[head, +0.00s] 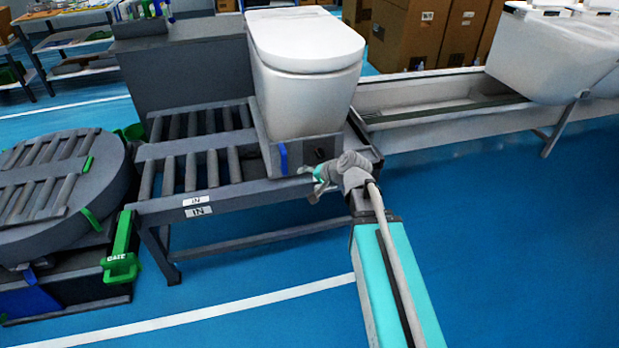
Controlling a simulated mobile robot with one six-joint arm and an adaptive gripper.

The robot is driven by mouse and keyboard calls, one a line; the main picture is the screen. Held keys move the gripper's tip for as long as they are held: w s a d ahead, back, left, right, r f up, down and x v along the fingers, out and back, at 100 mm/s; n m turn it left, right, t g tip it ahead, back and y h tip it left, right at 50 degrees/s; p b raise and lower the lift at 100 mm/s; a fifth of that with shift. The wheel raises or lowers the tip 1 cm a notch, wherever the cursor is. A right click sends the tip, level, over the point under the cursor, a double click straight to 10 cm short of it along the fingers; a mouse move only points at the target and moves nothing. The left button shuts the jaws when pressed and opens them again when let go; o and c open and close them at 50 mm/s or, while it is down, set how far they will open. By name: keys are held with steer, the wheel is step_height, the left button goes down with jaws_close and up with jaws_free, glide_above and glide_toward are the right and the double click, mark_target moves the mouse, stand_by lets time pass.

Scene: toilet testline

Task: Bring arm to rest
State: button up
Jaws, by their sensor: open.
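My gripper (318,181) is at the end of my arm, in the middle of the head view. It is small here, with grey and teal parts, and it is open with nothing seen between its fingers. It is in front of the lower front of a white toilet (308,80), near the edge of the roller conveyor. I cannot tell whether it touches anything. My arm reaches up from the bottom of the picture over the blue floor.
The roller conveyor (190,165) carries the toilet on a grey base. A round turntable (60,180) stands at left with green parts. More white toilets (550,55) are at upper right, and cardboard boxes (410,30) behind. The blue floor (500,240) at right is clear.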

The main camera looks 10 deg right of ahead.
stand_by(0.4)
steer(key=s+d+f+n+g+h, duration=0.3)
steer(key=s+g, duration=0.1)
steer(key=s, duration=0.3)
steer(key=s+d+f+n+g+h, duration=0.2)
steer(key=s+f+n+g+h, duration=0.15)
steer(key=s, duration=0.45)
step_height(320, 180, up, 21)
steer(key=p, duration=2.1)
steer(key=shift+s+d, duration=0.2)
steer(key=shift+d, duration=0.2)
